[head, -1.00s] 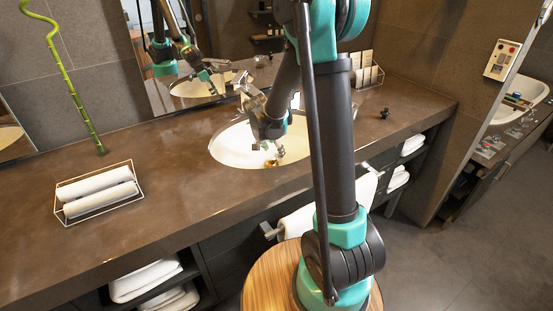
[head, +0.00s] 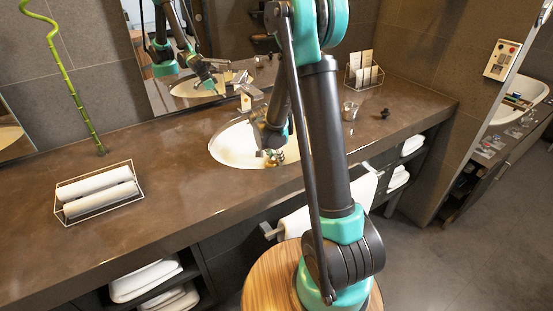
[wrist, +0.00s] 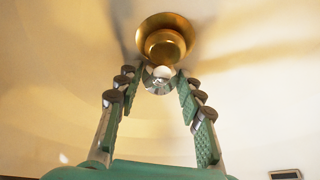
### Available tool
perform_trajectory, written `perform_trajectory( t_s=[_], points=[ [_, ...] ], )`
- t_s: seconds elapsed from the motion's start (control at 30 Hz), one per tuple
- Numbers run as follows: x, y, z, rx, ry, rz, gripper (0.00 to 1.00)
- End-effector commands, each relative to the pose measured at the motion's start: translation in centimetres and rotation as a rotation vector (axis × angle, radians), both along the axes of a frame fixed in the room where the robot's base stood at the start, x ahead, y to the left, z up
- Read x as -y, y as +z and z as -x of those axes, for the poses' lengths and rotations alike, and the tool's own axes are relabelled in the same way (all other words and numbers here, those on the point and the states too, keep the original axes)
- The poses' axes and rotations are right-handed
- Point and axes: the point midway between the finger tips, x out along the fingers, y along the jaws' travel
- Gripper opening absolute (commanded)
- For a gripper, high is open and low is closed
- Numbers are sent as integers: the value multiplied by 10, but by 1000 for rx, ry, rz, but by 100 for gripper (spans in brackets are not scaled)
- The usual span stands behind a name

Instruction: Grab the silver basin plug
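The silver basin plug (wrist: 159,82) shows in the wrist view as a small shiny round-topped piece in front of the gold drain (wrist: 164,40). My gripper (wrist: 160,80) is open, with one green-padded finger on each side of the plug. Its fingertips are close to the plug's sides, and I cannot tell whether either touches. In the head view, my gripper (head: 271,157) is low inside the white basin (head: 230,150). The plug cannot be made out there, as my gripper and arm cover that spot.
The tap (head: 246,92) stands behind the basin. A wire basket of rolled towels (head: 97,192) and a green bamboo stalk (head: 80,100) are left. A glass (head: 350,111), a small dark object (head: 384,113) and a card holder (head: 365,75) are right. The countertop between is clear.

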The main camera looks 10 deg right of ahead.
Motion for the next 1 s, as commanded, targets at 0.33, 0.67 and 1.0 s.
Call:
perform_trajectory(
  t_s=[0.33, 0.67, 1.0],
  points=[
    [0, 0, 0, 0, 0, 0, 0],
    [0, 9, 0, 0, 0, 0, 0],
    [0, 58, 1, 0, 0, 0, 0]
  ],
)
